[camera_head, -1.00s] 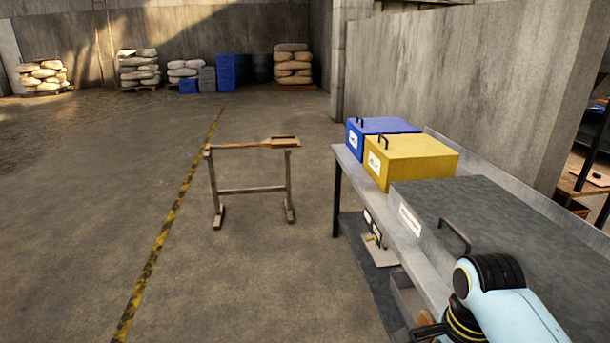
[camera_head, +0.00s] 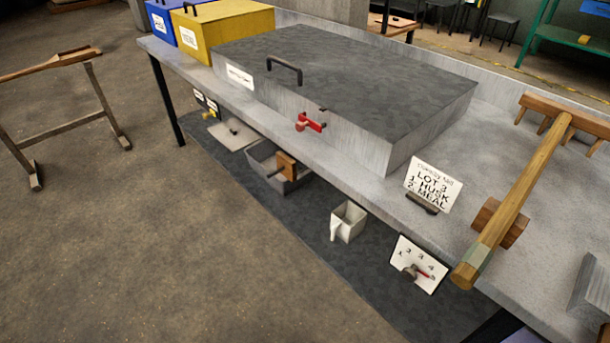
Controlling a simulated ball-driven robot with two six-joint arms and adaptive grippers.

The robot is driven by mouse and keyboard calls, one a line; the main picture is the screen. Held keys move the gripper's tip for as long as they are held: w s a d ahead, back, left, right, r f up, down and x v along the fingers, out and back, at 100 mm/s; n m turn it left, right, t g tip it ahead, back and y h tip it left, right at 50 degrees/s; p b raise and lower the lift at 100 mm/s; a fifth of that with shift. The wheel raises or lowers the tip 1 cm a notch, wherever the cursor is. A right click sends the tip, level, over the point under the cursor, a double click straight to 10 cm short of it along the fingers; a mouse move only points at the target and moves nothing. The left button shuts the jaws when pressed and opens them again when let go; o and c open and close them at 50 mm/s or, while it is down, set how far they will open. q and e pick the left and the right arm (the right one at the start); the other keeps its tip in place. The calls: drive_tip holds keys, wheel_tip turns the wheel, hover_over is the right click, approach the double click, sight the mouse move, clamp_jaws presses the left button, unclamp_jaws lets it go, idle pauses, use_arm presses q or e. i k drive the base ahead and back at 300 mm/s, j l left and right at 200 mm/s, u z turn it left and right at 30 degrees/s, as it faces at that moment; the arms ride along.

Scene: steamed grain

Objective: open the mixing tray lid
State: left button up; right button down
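The large grey box with a flat dark lid (camera_head: 360,75), which looks like the mixing tray, sits on the metal bench. The lid is down and shut. A dark bar handle (camera_head: 284,66) stands on its near left edge. A white label (camera_head: 240,76) is on the front wall. A red latch or lever (camera_head: 310,123) is on the front wall below the lid edge. Neither of my grippers shows in the head view.
Blue (camera_head: 163,20) and yellow (camera_head: 235,30) lidded boxes stand left of the grey box. A dial plate (camera_head: 419,264) is on the bench front.

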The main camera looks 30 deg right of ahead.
sight(387, 94)
drive_tip(key=z, duration=0.55)
drive_tip(key=i+j+z, duration=0.15)
drive_tip(key=z, duration=0.3)
drive_tip(key=i+j+z, duration=0.25)
drive_tip(key=z, duration=0.15)
drive_tip(key=i+j+z, duration=0.15)
drive_tip(key=z, duration=0.3)
drive_tip(key=j, duration=0.1)
